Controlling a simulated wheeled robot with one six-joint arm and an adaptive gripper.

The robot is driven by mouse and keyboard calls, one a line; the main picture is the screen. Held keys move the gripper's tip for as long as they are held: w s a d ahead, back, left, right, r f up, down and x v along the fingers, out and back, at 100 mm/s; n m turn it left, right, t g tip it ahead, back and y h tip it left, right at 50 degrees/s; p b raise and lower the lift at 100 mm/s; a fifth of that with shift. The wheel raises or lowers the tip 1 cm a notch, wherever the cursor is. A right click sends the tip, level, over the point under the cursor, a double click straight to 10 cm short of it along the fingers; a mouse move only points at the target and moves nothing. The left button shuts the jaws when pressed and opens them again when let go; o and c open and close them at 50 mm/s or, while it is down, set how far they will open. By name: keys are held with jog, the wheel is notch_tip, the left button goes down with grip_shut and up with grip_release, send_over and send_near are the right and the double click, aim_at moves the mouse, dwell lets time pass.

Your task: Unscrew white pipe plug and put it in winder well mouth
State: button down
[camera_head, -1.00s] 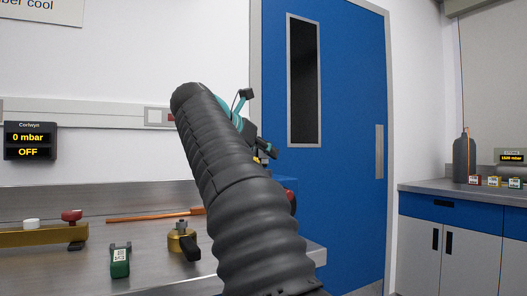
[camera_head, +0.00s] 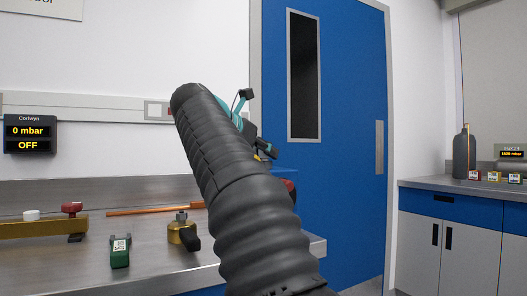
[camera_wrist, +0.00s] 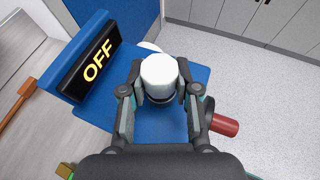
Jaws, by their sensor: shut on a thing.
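In the wrist view my gripper (camera_wrist: 160,82) is shut on a white cylindrical plug (camera_wrist: 159,72) with a dark band below it. The plug is held over a blue machine (camera_wrist: 148,126) with a yellow "OFF" display (camera_wrist: 97,66). Whether the plug touches the machine I cannot tell. The winder well mouth cannot be made out. A white rounded shape (camera_wrist: 149,46) shows partly behind the plug. In the head view my arm hides most of the gripper and the machine.
A red handle (camera_wrist: 224,125) sticks out right of the machine. On the steel bench stand a brass bar (camera_head: 40,227) with white and red knobs, a green device (camera_head: 120,251), a brass valve (camera_head: 181,231) and a copper rod (camera_head: 150,210). A blue door (camera_head: 352,100) stands behind; open floor shows right.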

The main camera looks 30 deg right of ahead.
jog(key=shift+f, duration=0.3)
jog(key=c, duration=0.8)
grip_release()
jog(key=shift+o, duration=0.2)
jog(key=v, duration=1.2)
